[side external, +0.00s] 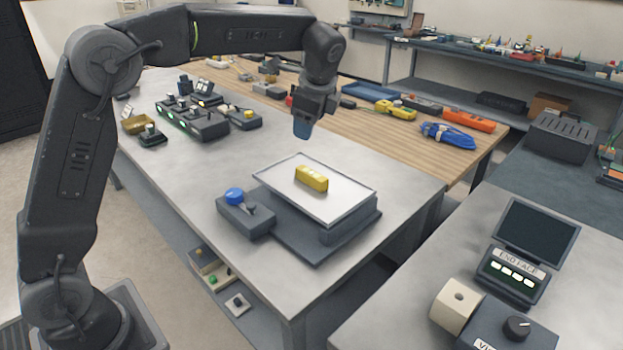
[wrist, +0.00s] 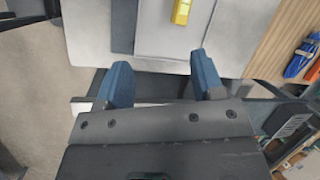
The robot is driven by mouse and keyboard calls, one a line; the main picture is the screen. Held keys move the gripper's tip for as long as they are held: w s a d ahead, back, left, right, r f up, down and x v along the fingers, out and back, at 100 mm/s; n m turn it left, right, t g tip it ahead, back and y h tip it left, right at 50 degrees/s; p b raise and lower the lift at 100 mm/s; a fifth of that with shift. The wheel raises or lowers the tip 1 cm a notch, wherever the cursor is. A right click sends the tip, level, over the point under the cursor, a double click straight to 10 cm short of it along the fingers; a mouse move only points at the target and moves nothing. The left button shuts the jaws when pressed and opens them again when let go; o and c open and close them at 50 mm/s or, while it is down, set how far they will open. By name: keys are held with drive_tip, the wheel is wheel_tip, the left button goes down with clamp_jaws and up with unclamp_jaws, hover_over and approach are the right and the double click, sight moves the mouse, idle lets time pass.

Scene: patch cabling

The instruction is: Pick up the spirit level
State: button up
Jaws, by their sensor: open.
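The spirit level (side external: 311,179) is a small yellow block with a pale vial. It lies on a white plate (side external: 345,201) on top of a dark grey stand. In the wrist view the yellow spirit level (wrist: 181,11) shows at the top edge, partly cut off, beyond my fingertips. My gripper (side external: 302,128) hangs in the air above and behind the plate in the side view, apart from the level. In the wrist view its two blue fingers (wrist: 162,75) are spread wide with nothing between them.
A grey box with a blue knob (side external: 235,196) stands left of the plate. Dark modules (side external: 190,118) stand farther back left. A blue cable coil (side external: 448,134) and orange and yellow tools lie on the wooden surface. An end-face device (side external: 512,275) stands at the right front.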

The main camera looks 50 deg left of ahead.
sight(312, 173)
drive_tip(key=w+a+f+m+g+y, duration=0.1)
drive_tip(key=w+a+f+m+y, duration=0.1)
drive_tip(key=w+f+m, duration=0.5)
drive_tip(key=a+f, duration=0.2)
drive_tip(key=f, duration=0.2)
drive_tip(key=w+a+f+n, duration=0.1)
drive_tip(key=a+f, duration=0.1)
drive_tip(key=f, duration=0.3)
drive_tip(key=a+f+n, duration=0.1)
drive_tip(key=a+f, duration=0.1)
drive_tip(key=f, duration=0.3)
drive_tip(key=shift+w+a+f+g, duration=0.2)
drive_tip(key=shift+w+a+g, duration=0.1)
drive_tip(key=shift+w, duration=0.1)
drive_tip(key=shift+f, duration=0.1)
drive_tip(key=c, duration=1.1)
